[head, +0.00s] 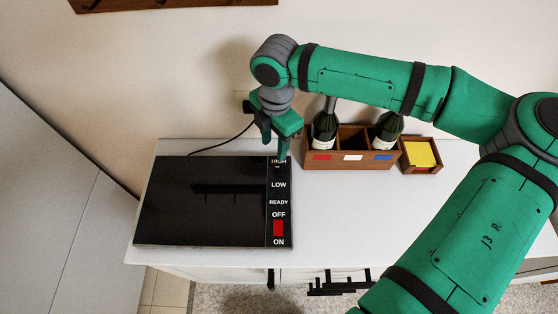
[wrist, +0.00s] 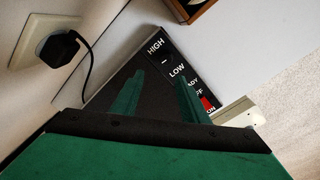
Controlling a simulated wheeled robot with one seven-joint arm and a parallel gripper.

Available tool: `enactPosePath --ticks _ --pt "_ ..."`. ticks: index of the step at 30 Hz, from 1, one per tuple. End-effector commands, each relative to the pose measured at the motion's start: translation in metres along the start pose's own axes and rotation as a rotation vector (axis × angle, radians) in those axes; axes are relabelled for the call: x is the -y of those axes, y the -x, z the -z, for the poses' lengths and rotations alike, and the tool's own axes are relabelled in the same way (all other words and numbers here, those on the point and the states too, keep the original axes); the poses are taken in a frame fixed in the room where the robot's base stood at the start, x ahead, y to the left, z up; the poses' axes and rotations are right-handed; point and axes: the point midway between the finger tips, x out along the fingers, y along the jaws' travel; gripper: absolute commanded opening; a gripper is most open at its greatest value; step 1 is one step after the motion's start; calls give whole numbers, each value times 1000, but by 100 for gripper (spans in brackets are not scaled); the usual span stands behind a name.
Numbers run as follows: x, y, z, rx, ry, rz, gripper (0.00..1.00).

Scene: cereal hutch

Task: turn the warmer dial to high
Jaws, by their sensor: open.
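The black warmer (head: 190,200) lies flat on the white cabinet top. Its control strip (head: 279,200) at the right edge reads HIGH, LOW, READY, OFF and ON, with a red switch (head: 278,228) between OFF and ON. A small white mark (wrist: 166,61) shows between HIGH and LOW in the wrist view; I cannot make out the dial's outline or setting. My gripper (head: 275,146) is open and empty over the strip's far end, near HIGH, partly covering that word in the head view. In the wrist view its two green fingers (wrist: 160,82) stand apart; contact is unclear.
A wooden box (head: 350,160) with bottles and colored labels stands right of the warmer, beside a small tray (head: 420,168) of yellow notes. A plug (wrist: 58,50) and cord sit at the wall behind. The front right of the cabinet top is clear.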

Motion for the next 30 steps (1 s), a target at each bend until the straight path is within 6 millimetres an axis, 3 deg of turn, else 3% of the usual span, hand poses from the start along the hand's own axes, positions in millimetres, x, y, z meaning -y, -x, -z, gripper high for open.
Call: enactPosePath --ticks 7,21,30 --pt "12 -9 -10 17 -9 34 41" --pt "14 -86 -11 16 -10 31 41" --pt "12 -106 -10 16 -4 30 41"
